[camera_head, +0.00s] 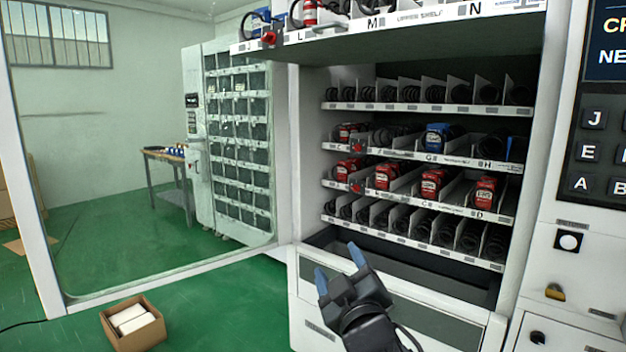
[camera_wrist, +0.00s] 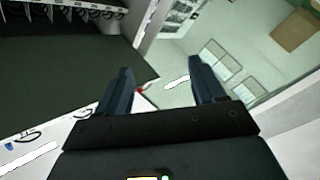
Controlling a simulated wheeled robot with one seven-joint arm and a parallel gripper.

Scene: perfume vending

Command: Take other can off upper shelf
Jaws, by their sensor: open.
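The upper shelf (camera_head: 405,27) juts out at the top of the head view, with labels such as L, M and N on its front edge. A red and white can (camera_head: 310,12) stands on its left part, cut off by the frame's top. A blue item (camera_head: 258,22), perhaps another can, is at its left end. My gripper (camera_head: 338,263) is open and empty, well below the shelf, in front of the machine's lower bin. In the wrist view its fingers (camera_wrist: 158,75) are spread, with no can identifiable between them.
Lower shelves hold several red cans (camera_head: 433,182) and a blue one (camera_head: 438,137). An open glass door (camera_head: 150,170) stands at left. A cardboard box (camera_head: 134,325) lies on the green floor. A keypad panel (camera_head: 595,150) is at right.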

